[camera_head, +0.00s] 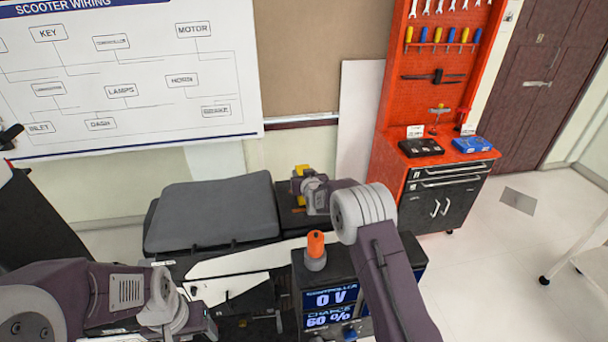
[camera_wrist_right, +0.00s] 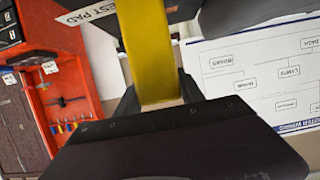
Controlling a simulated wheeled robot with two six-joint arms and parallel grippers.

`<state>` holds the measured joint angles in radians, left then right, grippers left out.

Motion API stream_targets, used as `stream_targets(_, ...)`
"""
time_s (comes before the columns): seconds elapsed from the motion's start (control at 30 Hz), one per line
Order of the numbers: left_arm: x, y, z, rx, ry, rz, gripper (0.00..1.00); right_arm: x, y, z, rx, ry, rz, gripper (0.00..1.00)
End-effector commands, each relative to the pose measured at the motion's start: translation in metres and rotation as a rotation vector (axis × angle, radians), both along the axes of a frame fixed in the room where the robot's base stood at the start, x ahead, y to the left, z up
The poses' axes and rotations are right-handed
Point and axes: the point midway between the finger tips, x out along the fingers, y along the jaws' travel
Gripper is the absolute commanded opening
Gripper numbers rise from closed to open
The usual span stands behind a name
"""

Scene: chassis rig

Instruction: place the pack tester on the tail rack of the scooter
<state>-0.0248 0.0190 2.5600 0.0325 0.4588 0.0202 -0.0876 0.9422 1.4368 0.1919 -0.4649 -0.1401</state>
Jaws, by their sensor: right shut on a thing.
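The pack tester shows in the head view as a small yellow piece (camera_head: 301,171) at my right gripper (camera_head: 302,187). In the right wrist view a yellow bar (camera_wrist_right: 146,50) stands between the dark fingers (camera_wrist_right: 158,95), and the gripper is shut on it. The tester's body is mostly hidden. The dark tail rack (camera_head: 289,217) of the scooter lies just right of the grey seat (camera_head: 212,214), and the tester is over or on it; contact cannot be told.
A black console (camera_head: 345,262) with lit displays and an orange-topped knob (camera_head: 315,248) stands in front of the rack. A red tool cabinet (camera_head: 391,150) stands at right. A white label (camera_wrist_right: 92,12) ending "EST PAD" shows in the wrist view.

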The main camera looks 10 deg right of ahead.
Motion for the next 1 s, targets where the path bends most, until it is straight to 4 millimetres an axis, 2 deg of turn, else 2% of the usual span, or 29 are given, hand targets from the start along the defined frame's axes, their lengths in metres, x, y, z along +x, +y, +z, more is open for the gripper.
stream_targets(0.07, 0.0, 0.0, -0.005, 0.0, 0.0, 0.0, 0.67, 0.0, 0.0, -0.003, 0.0, -0.002, 0.0, 0.0)
stream_targets(0.1, 0.0, 0.0, -0.004, 0.0, 0.0, 0.0, 0.67, 0.0, 0.0, -0.003, 0.0, 0.0, 0.0, 0.51)
stream_targets(0.17, 0.0, 0.0, -0.003, 0.0, 0.0, 0.0, 0.67, 0.0, 0.0, -0.003, 0.0, 0.0, 0.0, 0.67)
stream_targets(0.57, 0.0, 0.0, 0.001, 0.0, 0.0, 0.0, 0.67, -0.002, 0.0, 0.003, 0.0, 0.0, 0.0, 0.67)
stream_targets(1.0, 0.0, 0.0, -0.021, 0.0, 0.0, 0.0, 0.67, -0.062, 0.001, 0.023, 0.001, -0.001, 0.001, 0.67)
